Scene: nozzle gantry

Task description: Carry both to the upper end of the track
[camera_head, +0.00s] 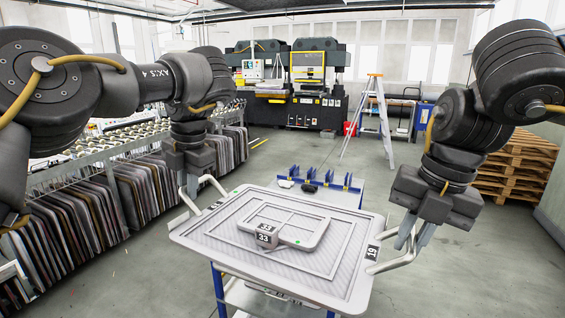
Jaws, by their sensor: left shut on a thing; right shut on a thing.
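A light grey tray (190,236) with a patterned floor and a label 19 on its right rim spans the front centre. It has bent grey handles at its left and right ends. A smaller grey frame (312,228) with a block labelled 33 (266,237) lies on the tray near its middle. My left gripper (200,197) is shut on the tray's left handle. My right gripper (412,242) is shut on its right handle. I cannot tell whether the tray touches the stand below it.
A blue-legged stand (219,288) shows under the tray. Racked sheets under a roller track (120,150) line the left. A stepladder (372,115), a machine (300,105) and pallets (517,165) stand behind. The grey floor between is clear.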

